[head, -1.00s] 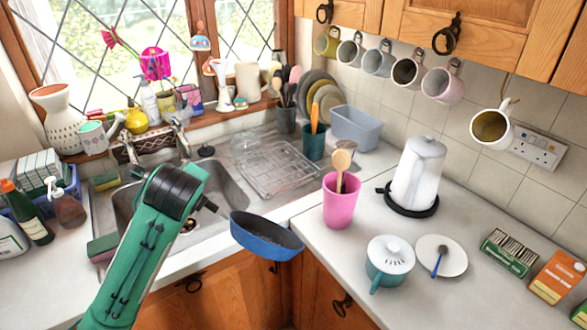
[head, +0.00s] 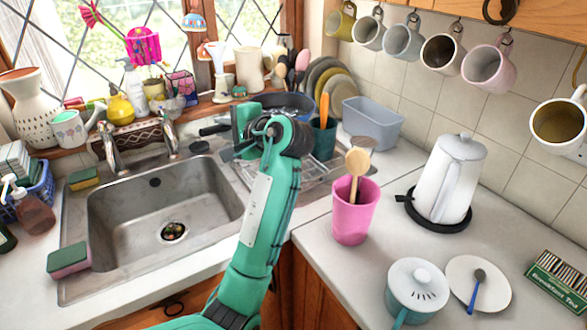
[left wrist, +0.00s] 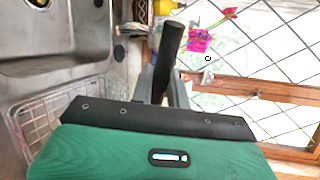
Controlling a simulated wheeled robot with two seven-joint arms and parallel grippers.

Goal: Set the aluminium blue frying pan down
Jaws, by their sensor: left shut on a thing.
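The blue frying pan (head: 290,102) is at the back of the counter, behind the draining side of the sink, in the head view. Its dark handle (head: 213,129) points left. My left gripper (head: 230,135) is shut on the handle, and my wrist hides part of the pan. In the left wrist view the black handle (left wrist: 172,45) stands between the fingers (left wrist: 163,88). I cannot tell whether the pan touches the surface below it. My right gripper is not in view.
A dark green utensil pot (head: 322,140) and a grey-blue tub (head: 373,122) stand right of the pan. A wire rack (head: 312,172) lies on the drainer. The sink basin (head: 160,205) is empty. A pink pot (head: 354,212) and white kettle (head: 447,180) stand nearer right.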

